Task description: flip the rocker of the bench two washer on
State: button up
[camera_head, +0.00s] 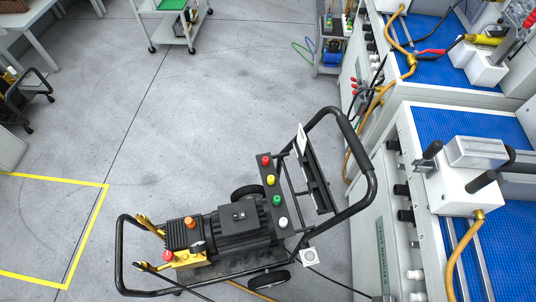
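A pressure washer (238,225) with a black tubular frame, a finned motor and a yellow-fitted pump stands on the floor in front of the right benches. A dark panel on it carries red, yellow, green and white round knobs (276,201). A small white box (309,256) with a dark round centre sits at its lower right. A small dark box (239,214) sits on top of the motor. I cannot tell which part is the rocker or how it is set. No label shows whether this is the bench two washer. My gripper is not in view.
Test benches with blue tops (468,126) and yellow hoses (460,262) line the right side. A trolley (177,20) stands at the back, and a chair (22,98) at left. Yellow tape (86,236) marks the left floor. The middle floor is clear; a dark cable (340,283) lies beside the washer.

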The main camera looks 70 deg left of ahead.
aim_at(240, 216)
jog(key=u, duration=3.05)
